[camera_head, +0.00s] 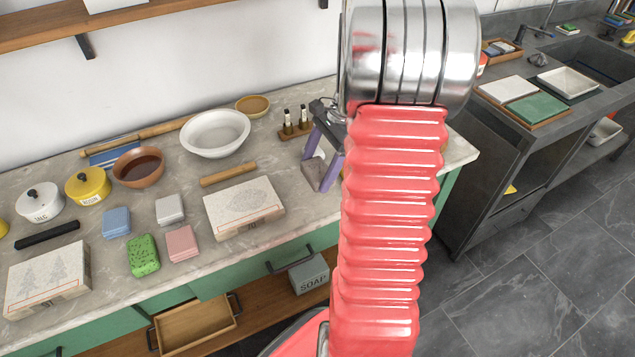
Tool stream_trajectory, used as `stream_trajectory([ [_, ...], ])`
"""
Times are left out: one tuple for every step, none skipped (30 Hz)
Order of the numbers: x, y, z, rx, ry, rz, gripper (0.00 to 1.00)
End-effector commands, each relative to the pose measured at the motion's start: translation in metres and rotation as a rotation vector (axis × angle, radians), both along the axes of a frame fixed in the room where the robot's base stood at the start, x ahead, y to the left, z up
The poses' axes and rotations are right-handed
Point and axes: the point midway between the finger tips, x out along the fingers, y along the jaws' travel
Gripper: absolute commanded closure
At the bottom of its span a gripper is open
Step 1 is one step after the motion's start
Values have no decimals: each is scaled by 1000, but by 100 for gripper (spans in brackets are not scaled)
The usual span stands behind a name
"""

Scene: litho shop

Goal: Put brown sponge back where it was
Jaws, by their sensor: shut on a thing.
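My gripper (321,166), with purple fingers, points down over the right part of the counter, partly hidden by my red arm. It is shut on a grey-brown block, which looks like the brown sponge (316,176). I cannot tell whether the sponge touches the counter. Other sponges lie in a group on the counter to the left: a blue one (116,222), a grey one (170,209), a green one (143,256) and a pink one (182,244).
Left of my gripper are a printing stone (244,208), a wooden roller (229,174), a white bowl (215,133) and a small bottle rack (296,131). A brown bowl (138,167) stands further left. An open drawer (196,326) juts out below the counter (265,163).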

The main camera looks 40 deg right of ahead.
Motion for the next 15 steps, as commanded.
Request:
stream_trajectory([
  [0, 0, -7, 0, 0, -1, 48],
  [0, 0, -10, 1, 0, -1, 48],
  [0, 0, -12, 1, 0, -1, 48],
  [0, 0, -14, 1, 0, -1, 48],
  [0, 0, -14, 0, -1, 0, 48],
  [0, 0, -15, 0, -1, 0, 48],
  [0, -1, -15, -1, -2, -1, 48],
  [0, -1, -14, -1, -2, -1, 48],
  [0, -1, -14, -1, -2, -1, 48],
  [0, -1, -14, -1, -2, -1, 48],
  [0, -1, -14, 0, -1, -2, 48],
  [0, -1, -14, 0, -1, -2, 48],
  [0, -1, -15, 0, -1, -2, 48],
  [0, -1, -15, 0, -1, -2, 48],
  [0, -1, -18, 0, -1, -1, 48],
])
